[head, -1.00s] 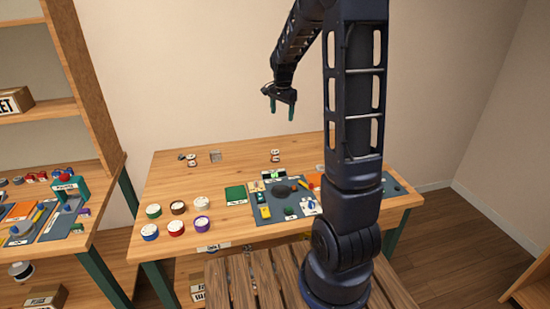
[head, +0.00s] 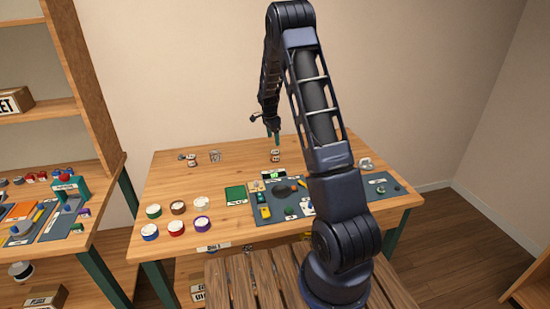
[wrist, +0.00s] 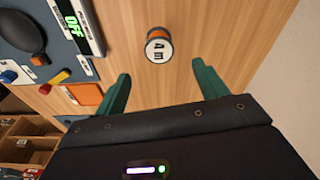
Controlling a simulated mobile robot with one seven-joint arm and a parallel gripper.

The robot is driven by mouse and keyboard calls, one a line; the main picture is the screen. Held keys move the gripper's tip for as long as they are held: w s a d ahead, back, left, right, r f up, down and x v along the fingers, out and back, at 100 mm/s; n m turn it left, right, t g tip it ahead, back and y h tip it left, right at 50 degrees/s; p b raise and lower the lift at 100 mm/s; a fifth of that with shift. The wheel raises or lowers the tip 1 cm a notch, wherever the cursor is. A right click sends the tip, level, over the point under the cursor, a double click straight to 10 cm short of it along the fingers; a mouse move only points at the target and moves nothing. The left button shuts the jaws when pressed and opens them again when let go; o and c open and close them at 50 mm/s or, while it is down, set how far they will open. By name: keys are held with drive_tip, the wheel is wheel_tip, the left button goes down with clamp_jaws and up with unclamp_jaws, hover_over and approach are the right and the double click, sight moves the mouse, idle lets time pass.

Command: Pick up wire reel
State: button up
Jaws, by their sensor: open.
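A small reel-like cylinder with a white, lettered end and an orange band (wrist: 158,46) stands on the wooden table, ahead of my fingertips in the wrist view. It also shows in the head view (head: 275,156), near the table's back edge. I cannot tell for sure whether it is the wire reel. My gripper (wrist: 162,74) is open and empty, its two green fingers spread apart. In the head view my gripper (head: 273,138) hangs just above the cylinder, apart from it.
Several coloured round reels or tins, one of them red (head: 176,228), stand at the table's front left. A grey mat (head: 262,198) with tools and a lit display lies in the middle. A shelf (head: 75,100) is at the left.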

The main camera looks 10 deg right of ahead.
sight(275, 152)
drive_tip(key=f, duration=0.6)
drive_tip(key=d+f, duration=0.1)
drive_tip(key=f, duration=0.3)
drive_tip(key=shift+r, duration=0.1)
drive_tip(key=c, duration=1.1)
